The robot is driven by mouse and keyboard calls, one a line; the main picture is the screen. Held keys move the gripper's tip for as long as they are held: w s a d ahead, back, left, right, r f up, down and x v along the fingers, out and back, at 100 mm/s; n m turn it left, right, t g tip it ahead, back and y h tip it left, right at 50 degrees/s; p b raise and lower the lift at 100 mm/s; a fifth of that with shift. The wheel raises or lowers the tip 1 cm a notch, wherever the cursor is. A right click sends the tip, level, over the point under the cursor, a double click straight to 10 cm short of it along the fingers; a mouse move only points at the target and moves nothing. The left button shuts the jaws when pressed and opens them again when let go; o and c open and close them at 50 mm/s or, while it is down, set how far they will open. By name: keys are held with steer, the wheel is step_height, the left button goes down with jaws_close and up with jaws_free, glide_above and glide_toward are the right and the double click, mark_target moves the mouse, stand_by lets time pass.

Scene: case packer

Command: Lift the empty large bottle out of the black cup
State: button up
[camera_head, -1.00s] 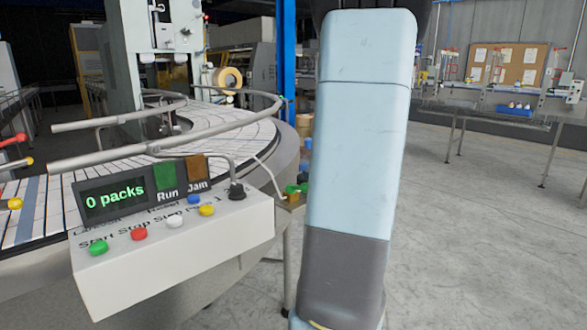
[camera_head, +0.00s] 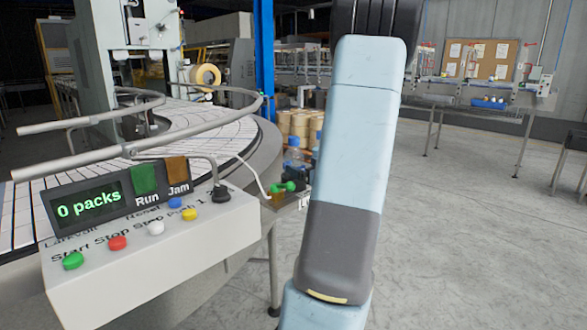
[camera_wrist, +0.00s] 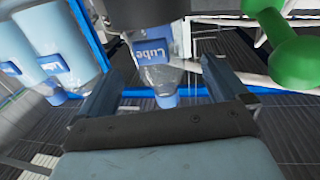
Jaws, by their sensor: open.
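In the wrist view a clear bottle (camera_wrist: 158,76) with a blue "Lube" label and a blue cap shows between my fingers. Its other end meets a black cup (camera_wrist: 140,14) at the top edge, which is cut off by the frame. My gripper (camera_wrist: 163,67) is open, with one finger on each side of the bottle. I cannot tell whether either finger touches it. In the head view my arm hides the gripper and the cup. A blue-capped bottle (camera_head: 292,158) shows just left of my arm; I cannot tell if it is the same one.
Larger pale-blue bottles (camera_wrist: 52,42) stand close at the wrist view's left. A green knobbed part (camera_wrist: 285,45) is at its right. In the head view a control box (camera_head: 150,245) and curved conveyor (camera_head: 215,135) lie left. The floor at right is open.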

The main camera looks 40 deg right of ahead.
mark_target(294, 162)
steer(key=shift+w+d+f, duration=0.15)
steer(key=shift+w, duration=1.4)
steer(key=shift+w+d+f, duration=0.1)
steer(key=shift+w+d, duration=0.05)
steer(key=shift+w, duration=1.4)
steer(key=c, duration=1)
steer(key=shift+r, duration=0.15)
